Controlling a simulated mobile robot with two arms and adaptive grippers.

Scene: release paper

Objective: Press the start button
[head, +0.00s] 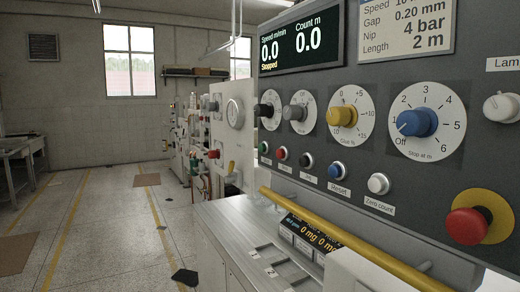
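A grey control panel (460,100) fills the right of the head view. A row of small push buttons runs along its lower part: a green button (264,148) at the far left end, then a red button (282,154), a black button (306,160), a blue button (335,170) and a white button (378,184). The label under the green button is too small to read, so the start button is not confirmed by its text. The display (300,45) reads 0.0 for speed and count, with "Stopped". Neither of my grippers is in view.
A red emergency stop (467,226) on a yellow ring sits at lower right. Several dial knobs, including a blue one (417,122), are above the buttons. A yellow rail (345,240) crosses in front of the panel. Open floor (110,230) lies to the left.

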